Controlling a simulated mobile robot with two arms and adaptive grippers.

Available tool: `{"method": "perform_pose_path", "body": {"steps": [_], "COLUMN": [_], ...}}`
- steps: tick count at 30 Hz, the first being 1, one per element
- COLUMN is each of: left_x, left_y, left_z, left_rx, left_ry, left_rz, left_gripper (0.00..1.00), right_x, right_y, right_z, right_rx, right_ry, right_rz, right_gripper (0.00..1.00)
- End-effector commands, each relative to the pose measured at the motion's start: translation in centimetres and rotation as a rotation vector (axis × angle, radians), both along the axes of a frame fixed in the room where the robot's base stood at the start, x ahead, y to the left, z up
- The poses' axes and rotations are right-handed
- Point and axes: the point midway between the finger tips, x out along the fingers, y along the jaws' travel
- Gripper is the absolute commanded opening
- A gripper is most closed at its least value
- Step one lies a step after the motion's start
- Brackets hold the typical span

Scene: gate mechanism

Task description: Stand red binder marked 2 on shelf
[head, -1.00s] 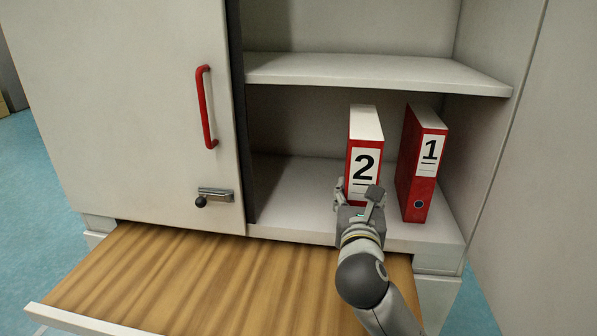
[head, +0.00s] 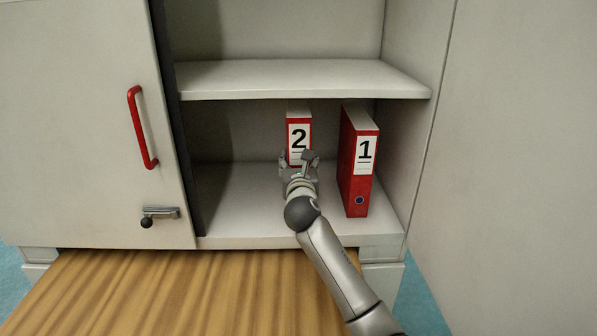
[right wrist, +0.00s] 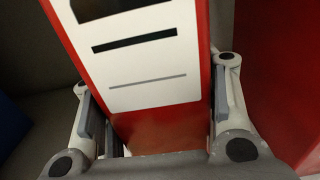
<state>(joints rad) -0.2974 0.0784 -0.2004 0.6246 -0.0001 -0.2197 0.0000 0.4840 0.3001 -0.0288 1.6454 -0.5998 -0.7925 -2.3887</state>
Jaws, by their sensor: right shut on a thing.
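The red binder marked 2 (head: 299,133) stands upright deep on the lower shelf in the head view, its white label facing me. My right gripper (head: 299,163) is at the lower part of its spine, with a finger on each side. In the right wrist view the fingers (right wrist: 158,115) are closed on both sides of the red spine, below the label. The binder's foot is hidden behind my gripper. The lower shelf (head: 240,215) is bare to the left and in front. My left gripper is not in view.
A red binder marked 1 (head: 358,165) stands just right of my right arm. The upper shelf (head: 300,80) runs above both binders. A closed door with a red handle (head: 142,127) is at left. A wooden surface (head: 190,290) juts out below.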

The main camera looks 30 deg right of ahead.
Motion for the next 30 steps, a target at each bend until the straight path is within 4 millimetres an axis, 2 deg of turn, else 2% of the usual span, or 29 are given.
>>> {"method": "perform_pose_path", "body": {"steps": [2,6,10,20,21,26,30], "left_x": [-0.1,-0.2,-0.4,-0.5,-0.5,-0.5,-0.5], "left_y": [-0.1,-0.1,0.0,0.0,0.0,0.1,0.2], "left_z": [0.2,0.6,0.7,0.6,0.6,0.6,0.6], "left_rx": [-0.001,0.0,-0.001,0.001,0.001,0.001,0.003], "left_ry": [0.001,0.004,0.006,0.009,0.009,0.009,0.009], "left_rz": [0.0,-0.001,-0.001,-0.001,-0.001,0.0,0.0], "left_gripper": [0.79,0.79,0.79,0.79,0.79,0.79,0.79], "right_x": [0.1,0.1,0.1,0.1,0.1,0.1,0.1], "right_y": [0.0,0.0,0.0,-0.1,-0.1,-0.1,-0.1], "right_z": [0.0,-1.9,-3.0,-3.3,-3.7,-3.7,-3.7], "right_rx": [-0.001,0.0,-0.002,-0.004,0.0,0.0,0.0], "right_ry": [-0.005,-0.001,-0.006,-0.006,0.001,0.001,0.001], "right_rz": [0.001,0.001,0.001,0.001,0.0,0.0,0.0], "right_gripper": [0.04,0.04,0.04,0.04,0.56,0.75,0.75]}}
